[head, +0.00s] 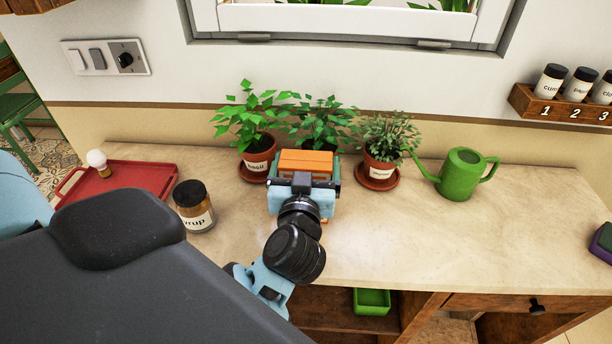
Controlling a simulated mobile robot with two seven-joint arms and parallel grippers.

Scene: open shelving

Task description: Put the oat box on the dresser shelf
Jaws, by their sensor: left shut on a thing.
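An orange box (306,162), the likely oat box, is at the middle of the pale worktop (420,225). Its label is hidden from this view. My left gripper (303,183) is shut on it, with a finger on each side, and covers most of its near face. I cannot tell whether the box touches the worktop. Below the worktop is a wooden unit with open shelf space (335,306), partly hidden by my left arm. My right gripper is not in view.
Potted plants, including a basil pot (259,155), stand close behind the box. A syrup jar (194,208) and red tray (145,178) are left. A green watering can (462,174) is right. A green container (372,301) sits in the lower shelf space.

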